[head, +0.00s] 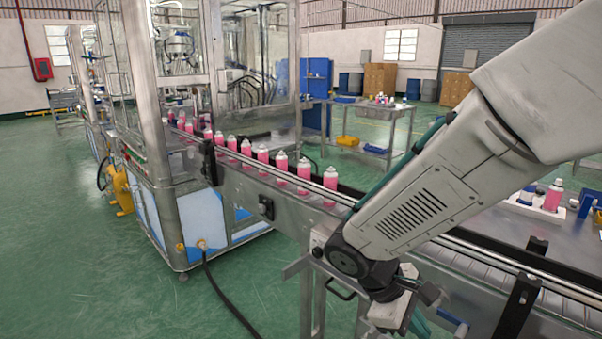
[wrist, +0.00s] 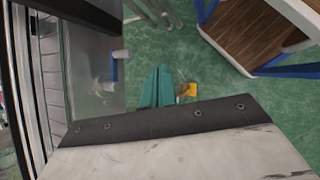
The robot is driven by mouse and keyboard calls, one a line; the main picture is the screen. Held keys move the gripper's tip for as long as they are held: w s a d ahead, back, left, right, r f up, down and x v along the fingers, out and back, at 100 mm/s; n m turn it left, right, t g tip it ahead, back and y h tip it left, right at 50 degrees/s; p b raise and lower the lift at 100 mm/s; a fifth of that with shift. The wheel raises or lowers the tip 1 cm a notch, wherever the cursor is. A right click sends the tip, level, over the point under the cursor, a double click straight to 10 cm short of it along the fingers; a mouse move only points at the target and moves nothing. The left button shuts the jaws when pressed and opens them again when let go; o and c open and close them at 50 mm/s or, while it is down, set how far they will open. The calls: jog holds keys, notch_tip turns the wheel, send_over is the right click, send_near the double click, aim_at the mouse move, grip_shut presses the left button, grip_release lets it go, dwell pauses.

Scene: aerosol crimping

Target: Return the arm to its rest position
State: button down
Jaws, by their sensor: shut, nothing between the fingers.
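My arm reaches in from the upper right of the head view and bends down at the wrist in front of the conveyor. My gripper (head: 419,322) is low beside the conveyor's near side, partly hidden by the wrist parts. In the wrist view its teal fingers (wrist: 158,86) are together, with nothing seen between them, over the green floor. Pink aerosol cans (head: 281,161) stand upright in a row on the conveyor (head: 262,190), apart from my gripper. My forearm hides part of the conveyor.
A glass-walled machine (head: 180,130) stands at the left over the line. A worktable (head: 490,220) with a few items lies behind my arm. In the wrist view, a wood-topped piece with a blue frame (wrist: 258,35) is at upper right, and a yellow object (wrist: 187,90) shows beside the fingers.

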jog(key=s+d+r+m+t+y, duration=0.1)
jog(key=s+d+r+m+y, duration=0.2)
jog(key=s+r+m, duration=0.2)
jog(key=s+d+r+m+t+y, duration=0.2)
jog(key=s+r+m+y, duration=0.2)
jog(key=s+r, duration=0.4)
jog(key=shift+s+d+m, duration=0.15)
jog(key=shift+d+m, duration=0.25)
jog(key=shift+m, duration=0.3)
jog(key=shift+r, duration=0.1)
dwell(0.7)
